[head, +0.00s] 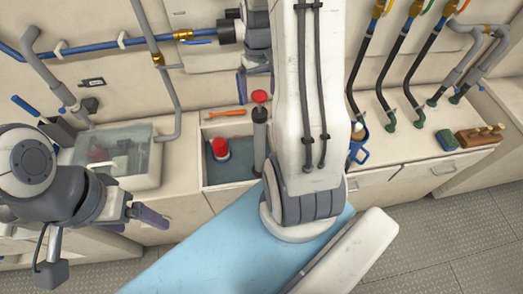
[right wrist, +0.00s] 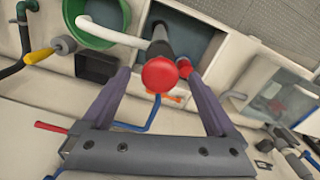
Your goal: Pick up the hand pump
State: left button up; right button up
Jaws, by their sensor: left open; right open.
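The hand pump (head: 260,139) is a grey cylinder with a red top. It stands upright at the right side of a recessed basin in the counter in the head view. In the right wrist view the pump (right wrist: 163,45) shows as a dark shaft with a round red knob pointing at the camera. My right gripper (head: 256,82) is open behind and above the pump in the head view. In the wrist view the red knob appears between its spread fingers (right wrist: 160,78), touching neither. My left gripper (head: 150,215) is open and empty, in front of the counter at left.
A blue jug (head: 358,152) and hoses are right. A green bucket (right wrist: 108,38) shows in the wrist view.

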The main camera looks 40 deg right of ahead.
jog(key=shift+f, duration=0.95)
grip_shut()
jog(key=shift+r, duration=0.1)
